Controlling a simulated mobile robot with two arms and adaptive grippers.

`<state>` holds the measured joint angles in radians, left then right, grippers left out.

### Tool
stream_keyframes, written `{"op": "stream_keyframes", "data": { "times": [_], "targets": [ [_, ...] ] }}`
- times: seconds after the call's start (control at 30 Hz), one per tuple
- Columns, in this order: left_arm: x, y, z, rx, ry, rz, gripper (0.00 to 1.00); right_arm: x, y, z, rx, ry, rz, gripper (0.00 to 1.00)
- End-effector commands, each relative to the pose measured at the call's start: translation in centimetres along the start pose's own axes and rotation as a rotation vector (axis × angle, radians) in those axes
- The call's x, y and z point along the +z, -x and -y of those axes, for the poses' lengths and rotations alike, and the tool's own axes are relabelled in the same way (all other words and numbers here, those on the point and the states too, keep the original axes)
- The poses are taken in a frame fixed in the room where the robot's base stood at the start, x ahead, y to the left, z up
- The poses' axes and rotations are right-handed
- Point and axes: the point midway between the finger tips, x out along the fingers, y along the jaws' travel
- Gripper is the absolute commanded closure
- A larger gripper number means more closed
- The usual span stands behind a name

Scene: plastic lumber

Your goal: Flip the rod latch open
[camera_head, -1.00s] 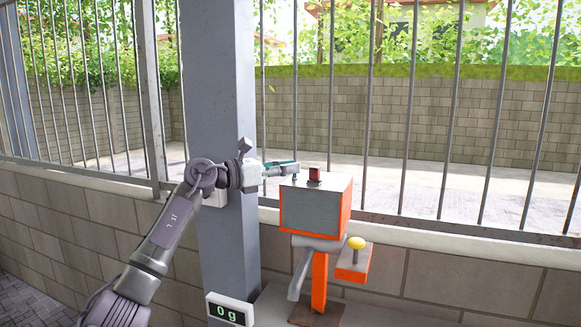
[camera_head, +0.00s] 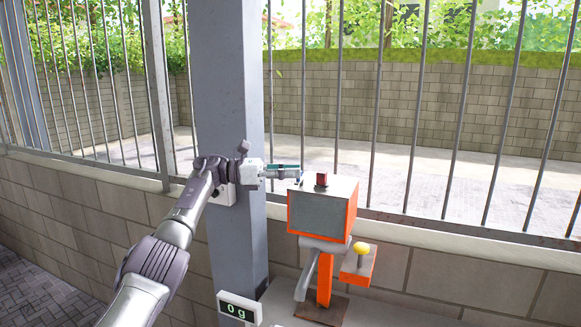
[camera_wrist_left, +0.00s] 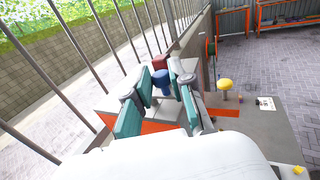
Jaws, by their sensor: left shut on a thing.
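My left gripper (camera_head: 299,172) reaches in from the left at the top of an orange box with a grey front (camera_head: 317,213). In the left wrist view its teal-padded fingers (camera_wrist_left: 161,80) stand on either side of a small blue knob (camera_wrist_left: 162,83), and the gripper is shut on it. I cannot make out the rod of the latch clearly. My right gripper is in neither view.
A yellow knob (camera_head: 362,249) stands on an orange bracket (camera_head: 355,268) right of the box. A grey post (camera_head: 230,90) stands close behind my left arm. A barred fence on a low wall (camera_head: 450,275) runs behind.

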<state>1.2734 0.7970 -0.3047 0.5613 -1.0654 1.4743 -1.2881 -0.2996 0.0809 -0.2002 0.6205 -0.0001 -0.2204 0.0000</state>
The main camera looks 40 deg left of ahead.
Motion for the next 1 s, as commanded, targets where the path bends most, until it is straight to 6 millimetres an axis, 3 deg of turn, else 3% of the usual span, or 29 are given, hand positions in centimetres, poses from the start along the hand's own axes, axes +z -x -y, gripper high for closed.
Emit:
{"op": "stream_keyframes", "data": {
  "times": [0.67,0.7,0.83,1.0],
  "targets": [
    [-0.40,-0.02,-0.03,-0.029,0.004,-0.008,1.00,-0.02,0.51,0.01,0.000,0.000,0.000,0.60],
    [-0.41,-0.02,-0.03,-0.029,0.004,-0.008,0.76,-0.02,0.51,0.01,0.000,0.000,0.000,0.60],
    [-0.34,-0.01,-0.05,-0.028,0.003,-0.007,0.55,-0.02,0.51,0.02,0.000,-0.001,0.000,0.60],
    [-0.21,0.02,-0.06,-0.027,0.002,-0.004,0.52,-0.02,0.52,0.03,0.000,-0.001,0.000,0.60]
  ]
}}
